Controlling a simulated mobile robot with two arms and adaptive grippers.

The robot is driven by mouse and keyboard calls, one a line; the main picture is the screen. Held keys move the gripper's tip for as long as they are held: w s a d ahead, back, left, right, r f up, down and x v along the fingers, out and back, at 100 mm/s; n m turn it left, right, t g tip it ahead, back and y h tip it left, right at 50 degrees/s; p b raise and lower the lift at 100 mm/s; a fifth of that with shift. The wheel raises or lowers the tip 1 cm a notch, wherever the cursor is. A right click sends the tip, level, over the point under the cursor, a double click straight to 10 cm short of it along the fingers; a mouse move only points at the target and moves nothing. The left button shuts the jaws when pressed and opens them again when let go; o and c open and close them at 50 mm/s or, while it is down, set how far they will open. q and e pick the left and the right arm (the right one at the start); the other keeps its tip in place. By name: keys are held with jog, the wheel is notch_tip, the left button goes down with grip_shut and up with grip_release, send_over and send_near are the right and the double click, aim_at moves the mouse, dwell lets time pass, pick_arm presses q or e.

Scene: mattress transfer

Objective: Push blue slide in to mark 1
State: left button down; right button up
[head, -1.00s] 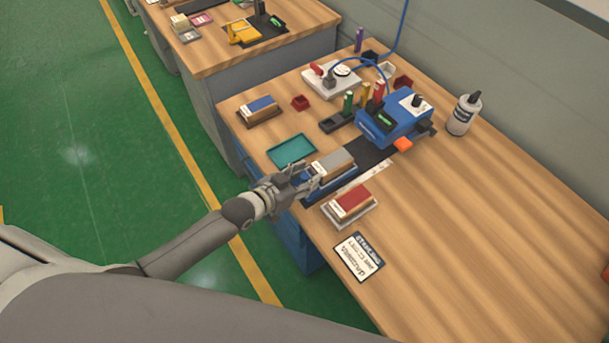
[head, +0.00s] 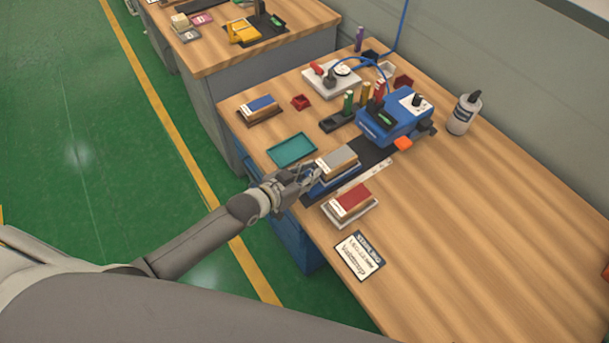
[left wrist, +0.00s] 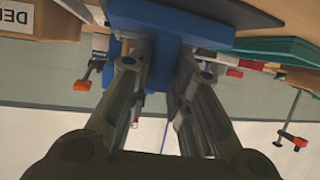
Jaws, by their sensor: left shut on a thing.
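The blue slide (head: 320,188) lies on the wooden table's near-left edge and carries a grey-topped block (head: 337,162). My left gripper (head: 309,177) is at the slide's near end. In the left wrist view, its two fingers (left wrist: 160,50) are shut on a blue part of the slide (left wrist: 205,55). A white scale strip (head: 362,178) runs beside the slide towards the blue machine (head: 394,121); its marks are too small to read. A dark track (head: 374,156) lies between the slide and the machine. My right gripper is not in view.
A red-topped block (head: 351,201) and a label card (head: 359,255) lie right of the slide. A teal tray (head: 292,149) is left of it.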

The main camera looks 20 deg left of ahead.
aim_at(337, 157)
pick_arm(q)
jog(key=w+d, duration=0.2)
jog(key=w+d+b, duration=0.1)
jog(key=w+d, duration=0.1)
jog(key=w, duration=0.1)
jog(key=w+d+b, duration=0.1)
jog(key=w, duration=0.1)
jog(key=shift+w+d, duration=0.2)
jog(key=shift+d, duration=0.2)
jog(key=c, duration=1.3)
grip_release()
jog(key=v, duration=1.2)
jog(key=shift+a, duration=0.1)
